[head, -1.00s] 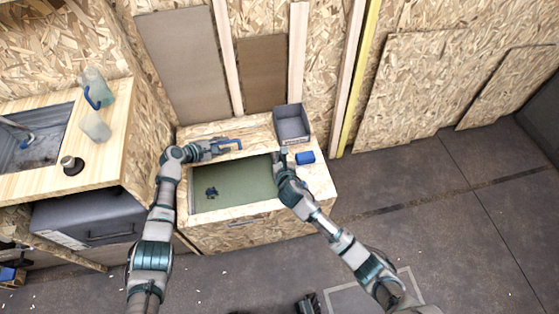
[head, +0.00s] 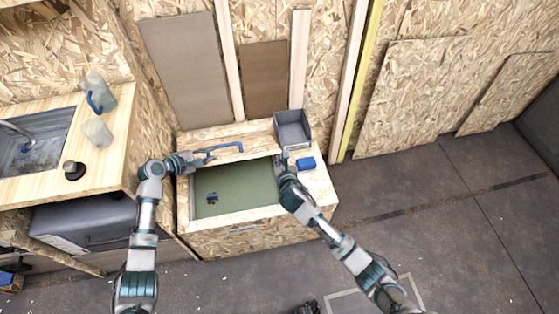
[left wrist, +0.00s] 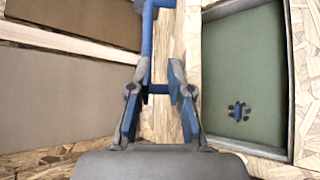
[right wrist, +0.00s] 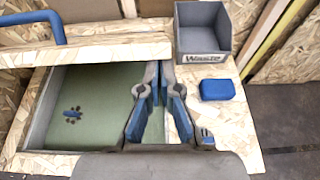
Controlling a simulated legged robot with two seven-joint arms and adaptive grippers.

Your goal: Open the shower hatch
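The wooden hatch lid (head: 232,151) is at the back of the box, and the opening in front of it is uncovered. Its blue handle (head: 224,148) also shows in the left wrist view (left wrist: 147,42). The green shower basin (head: 238,184) with a small blue-and-dark drain (right wrist: 72,115) is visible inside. My left gripper (head: 206,157) is at the left end of the handle, fingers apart; whether they touch it is unclear. My right gripper (head: 283,157) is over the opening's right edge, fingers slightly apart with nothing between them (right wrist: 159,72).
A grey bin (head: 292,128) and a blue block (head: 306,163) stand on the box top at right. A counter with a sink (head: 35,142), bottles (head: 97,132) and a dark round item (head: 73,170) is at left. The floor to the right is clear.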

